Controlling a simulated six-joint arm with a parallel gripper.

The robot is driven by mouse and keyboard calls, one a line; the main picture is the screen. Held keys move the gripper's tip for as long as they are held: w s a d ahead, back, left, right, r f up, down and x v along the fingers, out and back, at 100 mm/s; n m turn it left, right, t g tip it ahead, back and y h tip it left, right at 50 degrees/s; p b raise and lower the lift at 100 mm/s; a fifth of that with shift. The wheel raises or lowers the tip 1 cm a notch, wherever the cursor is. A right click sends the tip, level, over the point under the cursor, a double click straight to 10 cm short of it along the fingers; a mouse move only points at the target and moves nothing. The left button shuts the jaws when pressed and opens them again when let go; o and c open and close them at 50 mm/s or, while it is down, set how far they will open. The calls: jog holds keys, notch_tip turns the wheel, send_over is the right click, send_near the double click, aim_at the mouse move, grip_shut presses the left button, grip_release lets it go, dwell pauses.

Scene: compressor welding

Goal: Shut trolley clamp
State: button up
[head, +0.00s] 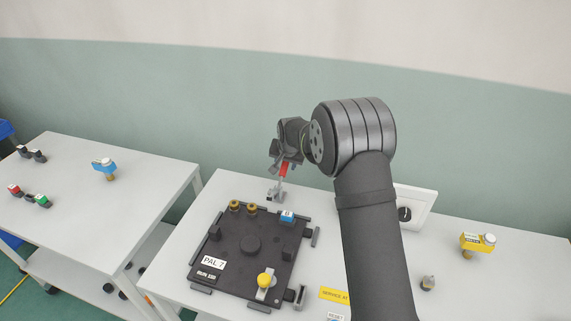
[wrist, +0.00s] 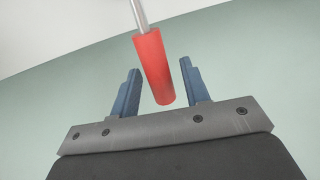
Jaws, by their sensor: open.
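The trolley clamp (head: 275,191) is a small grey metal toggle clamp at the back edge of the table, behind the dark pallet plate. Its red handle (head: 284,168) stands up from it, slightly tilted. In the wrist view the red grip (wrist: 156,68) on its metal rod lies between the two blue fingers, with a gap on each side. My gripper (head: 286,157) is open at the upper part of the handle. It also shows in the wrist view (wrist: 158,84). The head view is too small to show contact, and my gripper partly hides the handle's top.
The dark pallet plate (head: 231,235) marked PAL 7 carries brass fittings, a blue block (head: 287,215) and a yellow knob (head: 265,280). Another trolley (head: 95,205) stands left.

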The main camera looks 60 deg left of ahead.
jog(key=shift+a+f, duration=0.1)
jog(key=shift+f, duration=0.25)
jog(key=shift+c, duration=0.4)
grip_shut()
jog(key=shift+s+d+r+t+y, duration=0.2)
jog(key=shift+d+r+t+y, duration=0.15)
jog(key=shift+r+t+y, duration=0.25)
jog(key=shift+s+d+r+t+y, duration=0.15)
jog(key=shift+d+r+t+y, duration=0.15)
jog(key=shift+r+t+y, duration=0.25)
jog(key=shift+s+r, duration=0.1)
jog(key=shift+r, duration=0.05)
jog(key=shift+s+d+r+t+y, duration=0.1)
jog(key=shift+s+r+t+y, duration=0.05)
jog(key=shift+t+y, duration=0.1)
jog(key=shift+o, duration=0.4)
grip_release()
jog(key=v, duration=1.7)
